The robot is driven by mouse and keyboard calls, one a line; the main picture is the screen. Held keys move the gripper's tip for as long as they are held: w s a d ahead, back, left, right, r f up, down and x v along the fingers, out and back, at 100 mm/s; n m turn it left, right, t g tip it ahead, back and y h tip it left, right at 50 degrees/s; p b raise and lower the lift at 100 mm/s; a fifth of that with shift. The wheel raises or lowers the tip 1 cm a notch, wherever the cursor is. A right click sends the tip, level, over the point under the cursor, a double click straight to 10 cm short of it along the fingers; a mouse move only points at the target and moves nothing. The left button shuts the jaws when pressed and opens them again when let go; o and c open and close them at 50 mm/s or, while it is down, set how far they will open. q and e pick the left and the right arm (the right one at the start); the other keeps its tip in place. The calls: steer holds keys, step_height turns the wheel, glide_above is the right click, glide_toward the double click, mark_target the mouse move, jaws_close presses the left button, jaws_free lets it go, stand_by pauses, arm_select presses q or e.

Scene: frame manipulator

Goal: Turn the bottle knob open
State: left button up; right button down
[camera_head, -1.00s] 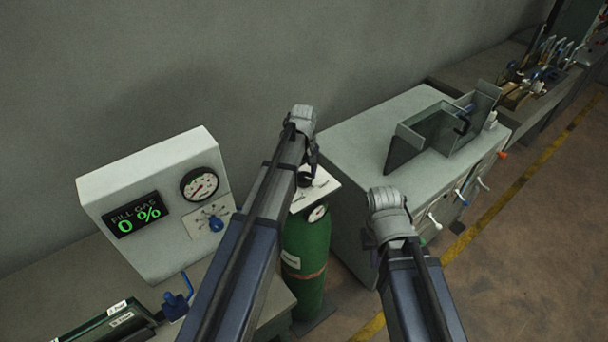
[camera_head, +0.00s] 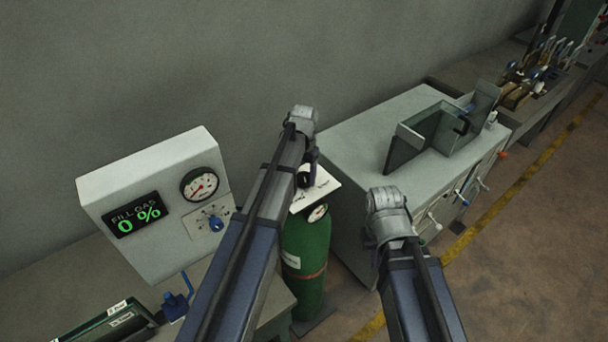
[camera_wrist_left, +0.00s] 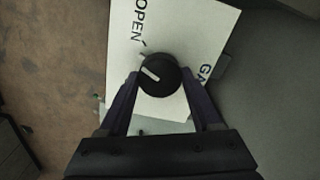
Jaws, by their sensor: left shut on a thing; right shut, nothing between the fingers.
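The bottle knob (camera_wrist_left: 159,76) is round and black with a white pointer line, on a white plate (camera_wrist_left: 185,30) lettered "OPEN" and partly hidden "GA...". Its line slants to the upper left in the left wrist view, and a short black tick stands near "OPEN". My left gripper (camera_wrist_left: 160,92) is shut on the knob, a finger on each side. In the head view the knob (camera_head: 304,180) sits above the green gas bottle (camera_head: 306,250), partly hidden by my left arm. My right arm's wrist shows right of the bottle, but its fingers are hidden.
A white panel box (camera_head: 150,195) at left has a "FILL GAS 0 %" display (camera_head: 137,215), a gauge (camera_head: 200,184) and a blue knob (camera_head: 216,223). A grey cabinet (camera_head: 365,130) stands right of the bottle, with a metal fixture (camera_head: 440,130) on top.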

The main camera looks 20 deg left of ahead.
mark_target(304, 177)
arm_select(q)
steer(key=shift+m, duration=1.9)
steer(key=o, duration=1.4)
steer(key=shift+c, duration=0.2)
steer(key=shift+r, duration=0.15)
step_height(304, 177, up, 8)
steer(key=p, duration=0.8)
steer(key=shift+f, duration=0.2)
